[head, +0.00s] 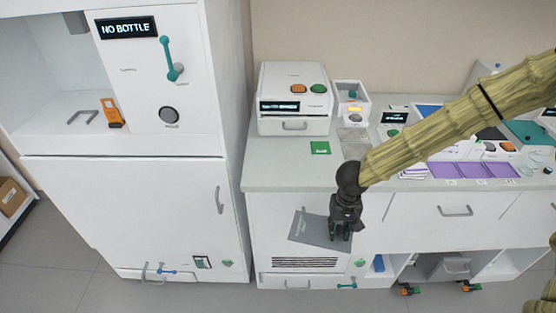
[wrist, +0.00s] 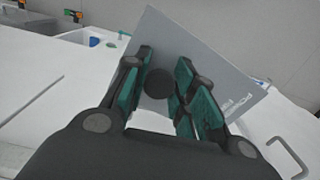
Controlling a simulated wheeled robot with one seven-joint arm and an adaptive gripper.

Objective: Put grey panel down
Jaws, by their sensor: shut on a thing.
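The grey panel (head: 312,229) is a thin flat plate with faint lettering. In the head view it is tilted in front of the white counter's lower front, above a dark slatted vent. My gripper (head: 341,226) is shut on the panel's right part, fingers pointing down. In the wrist view the panel (wrist: 215,65) is between the teal finger pads of my gripper (wrist: 165,85), with part of its lettering showing at the right. The fingers hide part of it. I cannot tell whether the panel touches the cabinet front.
The counter (head: 265,175) holds a white device (head: 293,100), a green square (head: 320,148) and a purple tray (head: 470,170). A tall white cabinet (head: 150,215) stands at left. A drawer handle (head: 455,211) sticks out at right. Grey floor (head: 60,260) is clear at lower left.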

